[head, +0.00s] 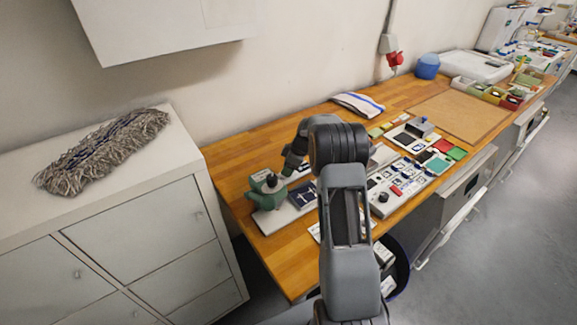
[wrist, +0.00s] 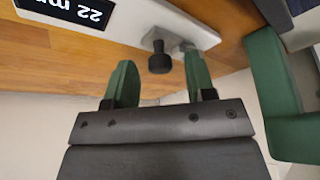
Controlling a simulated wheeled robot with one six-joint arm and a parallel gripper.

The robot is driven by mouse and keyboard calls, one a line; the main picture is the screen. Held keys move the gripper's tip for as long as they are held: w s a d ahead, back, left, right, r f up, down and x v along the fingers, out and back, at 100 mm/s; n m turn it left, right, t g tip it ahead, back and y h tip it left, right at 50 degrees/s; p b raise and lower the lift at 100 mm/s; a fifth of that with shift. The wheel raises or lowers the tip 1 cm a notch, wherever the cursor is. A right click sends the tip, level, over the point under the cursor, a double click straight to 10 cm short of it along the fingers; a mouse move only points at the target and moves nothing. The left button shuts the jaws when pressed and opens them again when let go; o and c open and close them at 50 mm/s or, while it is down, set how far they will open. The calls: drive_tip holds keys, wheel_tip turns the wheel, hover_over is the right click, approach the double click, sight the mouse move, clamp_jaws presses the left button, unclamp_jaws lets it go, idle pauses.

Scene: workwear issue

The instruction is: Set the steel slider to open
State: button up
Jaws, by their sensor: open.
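My gripper (wrist: 159,72) is open in the wrist view, with its two green fingers apart. A black knob (wrist: 160,62) on a short light stem shows between and just beyond the fingertips; I cannot tell whether they touch it. It sits by the edge of a pale plate (wrist: 178,27) bearing a black "22 mm" label (wrist: 70,10). Which part is the steel slider is not clear; the knob and stem may belong to it. In the head view my gripper is largely hidden by the arm, near a green device (head: 268,190) on the bench.
A green frame (wrist: 272,90) stands close to the right of my gripper in the wrist view. A switch panel (head: 405,190) lies right of my arm on the wooden bench (head: 240,208). A mop head (head: 105,150) lies on the white cabinet (head: 150,190) at the left.

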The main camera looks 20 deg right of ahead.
drive_tip(key=shift+a+f, duration=0.1)
drive_tip(key=shift+f, duration=0.05)
clamp_jaws()
idle(0.4)
